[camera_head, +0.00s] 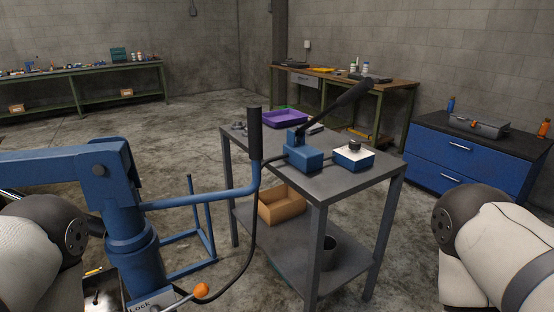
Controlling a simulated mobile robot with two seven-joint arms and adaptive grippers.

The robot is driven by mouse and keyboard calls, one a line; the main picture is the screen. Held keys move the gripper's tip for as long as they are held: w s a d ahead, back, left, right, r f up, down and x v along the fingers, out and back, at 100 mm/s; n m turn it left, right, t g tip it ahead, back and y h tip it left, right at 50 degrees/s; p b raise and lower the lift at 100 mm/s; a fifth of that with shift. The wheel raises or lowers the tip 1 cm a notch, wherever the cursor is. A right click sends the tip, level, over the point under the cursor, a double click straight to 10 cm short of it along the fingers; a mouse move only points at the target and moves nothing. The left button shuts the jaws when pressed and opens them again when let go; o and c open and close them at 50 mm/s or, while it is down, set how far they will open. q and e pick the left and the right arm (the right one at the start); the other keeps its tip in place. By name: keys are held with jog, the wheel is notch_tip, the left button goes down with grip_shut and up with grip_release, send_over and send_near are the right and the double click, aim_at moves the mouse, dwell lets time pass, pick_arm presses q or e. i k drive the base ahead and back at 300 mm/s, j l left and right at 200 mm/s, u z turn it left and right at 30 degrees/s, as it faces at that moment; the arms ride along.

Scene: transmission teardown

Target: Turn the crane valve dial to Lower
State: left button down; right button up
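A small blue box (345,163) with a white top plate sits on the right part of the grey cart's top. A black dial knob (354,146) stands on that plate. Its markings and pointing direction are too small to read. The blue crane (129,235) stands at the left, its boom reaching out of view on the left. A black hose runs from it to a blue hand pump (304,157) with a long black lever, left of the dial box. My arm links show at the lower left and lower right, apart from the cart. Neither gripper is in view.
The grey cart (318,195) has a purple tray (284,118) on top and an orange-brown bin (281,205) below. An orange-tipped lever (201,291) by a "Lock" label juts from the crane. A blue drawer cabinet (457,165) stands right; floor lies open behind the crane.

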aim_at(354, 144)
jog(key=i+l, duration=0.15)
jog(key=l, duration=0.2)
jog(key=i+l, duration=0.1)
jog(key=l, duration=0.3)
jog(key=i+l, duration=0.15)
jog(key=l, duration=0.2)
jog(key=i+l, duration=0.15)
jog(key=l, duration=0.25)
jog(key=i+l, duration=0.1)
jog(key=l, duration=0.25)
jog(key=i+l, duration=0.15)
jog(key=l, duration=0.25)
jog(key=i+l, duration=0.15)
jog(key=l, duration=0.2)
jog(key=i+l, duration=0.1)
jog(key=l, duration=0.3)
